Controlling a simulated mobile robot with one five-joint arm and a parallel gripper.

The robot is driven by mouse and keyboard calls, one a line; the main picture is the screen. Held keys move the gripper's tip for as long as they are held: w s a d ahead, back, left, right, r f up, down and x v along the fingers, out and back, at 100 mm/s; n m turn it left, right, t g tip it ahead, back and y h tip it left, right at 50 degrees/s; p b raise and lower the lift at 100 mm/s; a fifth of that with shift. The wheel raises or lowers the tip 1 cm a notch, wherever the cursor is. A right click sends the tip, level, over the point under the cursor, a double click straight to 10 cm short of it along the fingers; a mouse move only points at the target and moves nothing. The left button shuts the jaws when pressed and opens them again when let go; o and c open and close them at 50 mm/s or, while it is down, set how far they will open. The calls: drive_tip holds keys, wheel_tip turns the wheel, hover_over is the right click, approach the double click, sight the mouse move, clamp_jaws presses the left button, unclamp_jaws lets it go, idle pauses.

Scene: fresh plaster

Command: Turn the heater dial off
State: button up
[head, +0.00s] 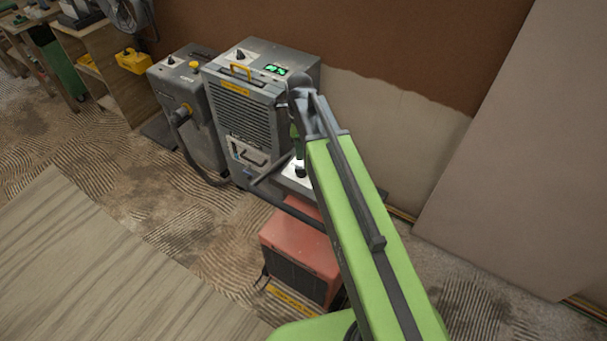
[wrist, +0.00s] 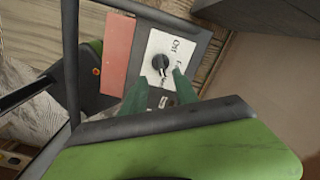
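The red heater (head: 298,256) stands on the floor below my arm in the head view. Its red casing (wrist: 119,47) also shows in the wrist view. A white plate (wrist: 175,60) on its dark top carries a black round dial (wrist: 160,64) and the word "Off". The dial's pointer is too small to read surely. The dial (head: 300,171) shows in the head view beside my arm. My gripper (wrist: 160,76) is open, its two green fingers apart on either side of the dial, with visible gaps. I cannot tell whether they touch it. My arm partly hides the heater.
A grey dehumidifier (head: 246,115) with a green display stands just behind and left of the heater, with a grey machine (head: 187,108) and hose beside it. The part-plastered wall (head: 385,125) is close behind. A wooden board (head: 80,265) lies at the front left.

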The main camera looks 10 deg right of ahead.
sight(300, 168)
wheel_tip(300, 168, down, 10)
drive_tip(key=b, duration=0.8)
drive_tip(key=shift+r, duration=0.35)
clamp_jaws()
drive_tip(key=shift+d, duration=0.3)
drive_tip(key=shift+a, duration=0.15)
